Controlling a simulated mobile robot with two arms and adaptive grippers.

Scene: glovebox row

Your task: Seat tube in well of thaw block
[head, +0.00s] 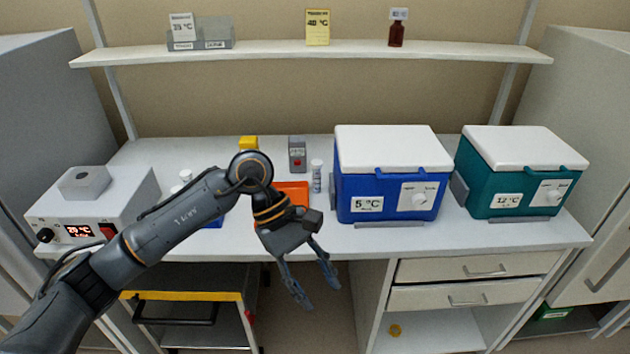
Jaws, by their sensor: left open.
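My left gripper (316,286) is open and empty, its fingers pointing down in front of the bench's front edge. A white heater unit (105,212) with a red display and a grey block (84,182) on top stands at the bench's left end; any wells in the block cannot be made out. A small white-capped vial or tube (316,176) stands upright left of the blue cooler, behind my gripper. White caps (185,176) show behind my left arm, with a blue item (213,221) partly hidden below them. Which one is the task's tube is unclear. My right gripper is not in view.
An orange tray (293,192) is partly hidden by my wrist. A grey device (297,154) and a yellow item (248,143) stand behind it. Blue (392,176) and teal (518,174) coolers fill the right side. A cart (190,300) stands below. A shelf (310,52) runs above.

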